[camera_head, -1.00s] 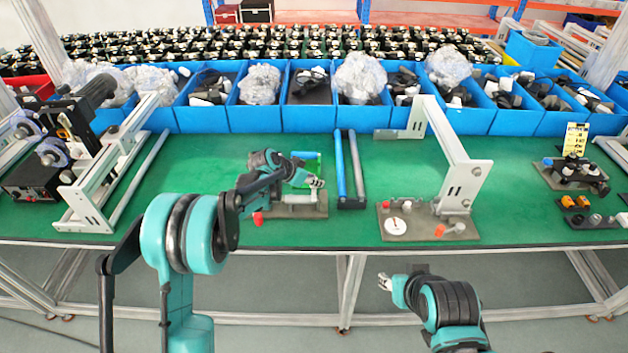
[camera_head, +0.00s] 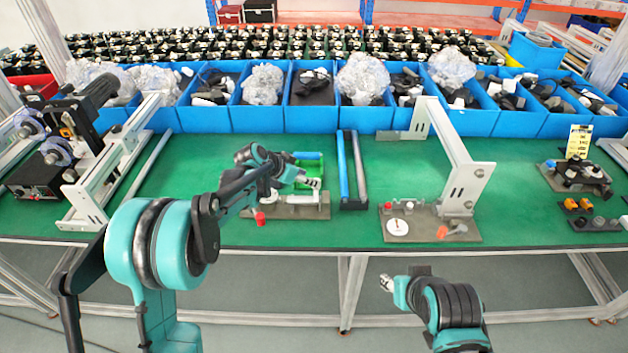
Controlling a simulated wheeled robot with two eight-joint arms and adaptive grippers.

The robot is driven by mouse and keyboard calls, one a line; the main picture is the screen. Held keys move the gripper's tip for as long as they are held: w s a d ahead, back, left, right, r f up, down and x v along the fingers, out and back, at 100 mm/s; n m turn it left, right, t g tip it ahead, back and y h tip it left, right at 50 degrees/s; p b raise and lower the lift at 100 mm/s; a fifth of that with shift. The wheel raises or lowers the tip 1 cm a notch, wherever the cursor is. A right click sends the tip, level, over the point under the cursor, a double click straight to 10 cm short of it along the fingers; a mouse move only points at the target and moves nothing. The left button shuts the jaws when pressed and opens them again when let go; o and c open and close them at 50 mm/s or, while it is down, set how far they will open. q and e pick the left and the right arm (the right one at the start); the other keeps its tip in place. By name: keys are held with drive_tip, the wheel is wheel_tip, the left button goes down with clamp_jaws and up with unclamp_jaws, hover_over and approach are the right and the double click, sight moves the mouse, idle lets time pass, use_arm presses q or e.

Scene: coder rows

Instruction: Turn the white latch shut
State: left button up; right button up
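A grey fixture plate (camera_head: 290,212) lies on the green bench top in front of my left arm. It carries a whitish metal piece (camera_head: 308,198), which may be the white latch, and a red knob (camera_head: 260,218) at its front left. The piece is too small to tell how far it is turned. My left gripper (camera_head: 314,183) is just above and behind this piece; its small fingers do not show whether they are open, or whether they touch it. My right gripper (camera_head: 386,284) is in front of the bench, below its edge and away from the fixtures; its fingers look slightly apart.
A second grey plate (camera_head: 429,226) with a white disc, an orange handle and a white bracket (camera_head: 470,185) stands to the right. Blue bins (camera_head: 257,117) line the back.

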use_arm(q)
drive_tip(key=v, duration=0.6)
idle(0.3)
drive_tip(key=s+a+n+y, duration=0.3)
drive_tip(key=s+a+n, duration=0.1)
drive_tip(key=s, duration=1.3)
drive_tip(key=s+a+n+t+y, duration=0.1)
drive_tip(key=s+a+n+y, duration=0.2)
drive_tip(key=s, duration=1.4)
drive_tip(key=a+n, duration=0.2)
drive_tip(key=a, duration=0.2)
drive_tip(key=shift+r, duration=0.25)
